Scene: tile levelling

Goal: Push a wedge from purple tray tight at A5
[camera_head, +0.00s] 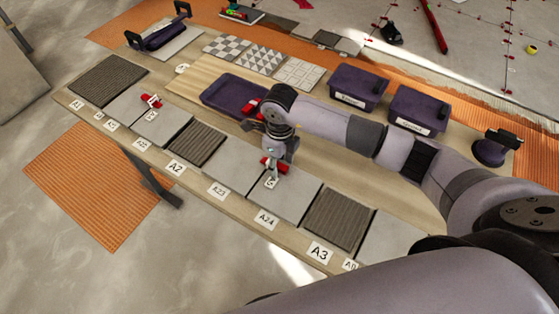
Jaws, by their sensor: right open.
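The purple tray (215,98) lies on the board behind the tile row. Red shows at its right end, partly hidden by my arm. My right gripper (275,160) points down over the tile row, above the A24 label, and is open. A red wedge (265,167) and a pale clip (271,182) are at its fingertips; contact cannot be told. Another clip with a red wedge (152,100) stands between tiles on the left. I cannot read an A5 label; several labels are too small. My left gripper is not in view.
Dark ribbed tiles (196,143) and plain grey tiles (298,200) line the front. Two purple bins (357,86) (418,111) stand behind my right arm. Patterned tiles (262,58) lie at the back. A suction-cup-like tool (491,149) is at the right.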

